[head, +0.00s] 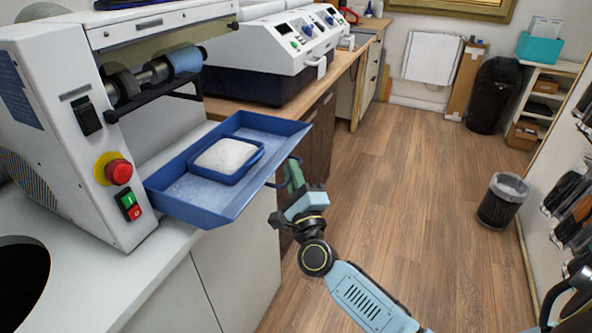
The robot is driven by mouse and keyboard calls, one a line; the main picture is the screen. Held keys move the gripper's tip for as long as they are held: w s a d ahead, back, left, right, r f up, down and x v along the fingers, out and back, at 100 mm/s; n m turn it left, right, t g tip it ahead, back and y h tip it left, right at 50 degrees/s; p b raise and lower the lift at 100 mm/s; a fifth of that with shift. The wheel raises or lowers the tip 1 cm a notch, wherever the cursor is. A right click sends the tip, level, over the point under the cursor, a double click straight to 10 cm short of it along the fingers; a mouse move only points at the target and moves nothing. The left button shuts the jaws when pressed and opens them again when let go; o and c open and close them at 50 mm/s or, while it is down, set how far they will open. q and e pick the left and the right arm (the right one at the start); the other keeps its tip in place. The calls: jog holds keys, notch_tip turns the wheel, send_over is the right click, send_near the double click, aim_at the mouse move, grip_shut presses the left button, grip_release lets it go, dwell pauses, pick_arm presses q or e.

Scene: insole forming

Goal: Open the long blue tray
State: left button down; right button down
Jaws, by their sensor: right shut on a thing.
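The long blue tray (235,205) sticks out from the front of the white machine at the left, over the counter edge. Its right side is toward my right gripper. A smaller blue dish (202,172) with a white pad or powder (226,155) in it sits inside the tray. My right gripper (289,181) is at the tray's right edge, shut on what looks like its dark handle. The exact contact is small and partly hidden by the fingers. My left gripper is not in view.
The white machine (50,110) has a red stop button (118,171) and rollers above the tray. More white machines (280,50) stand on the wooden counter behind. The wooden floor (410,190) is clear, with a waste bin (503,201) at the right.

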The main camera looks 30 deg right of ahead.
jog(key=c, duration=1.6)
grip_release()
jog(key=shift+o, duration=0.2)
